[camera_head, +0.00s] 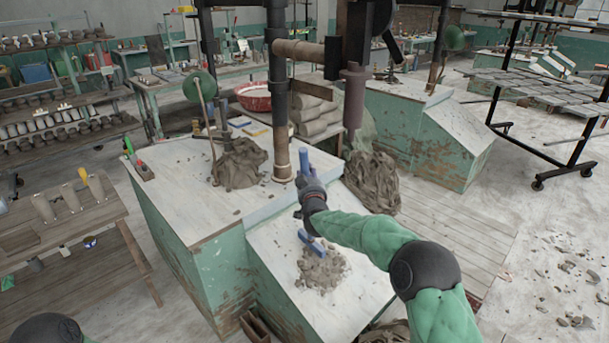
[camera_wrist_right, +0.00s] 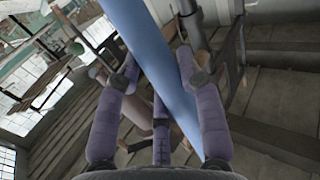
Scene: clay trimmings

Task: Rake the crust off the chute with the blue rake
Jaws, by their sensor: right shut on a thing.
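The blue rake (camera_head: 304,160) is held in my right gripper (camera_head: 309,183), its handle end sticking up above the fingers. Its blue head (camera_head: 311,243) shows below, at the upper edge of the crust. In the right wrist view the blue handle (camera_wrist_right: 163,60) runs diagonally between the fingers of my right gripper (camera_wrist_right: 158,78). The crust (camera_head: 322,269) is a grey-brown, crumbly patch on the sloping pale chute (camera_head: 275,240). I cannot tell whether the rake head touches it. My forearm hides part of the chute's right side. My left gripper is out of view.
A wooden table (camera_head: 60,225) is at left. Clay scraps (camera_head: 570,270) litter the floor at right.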

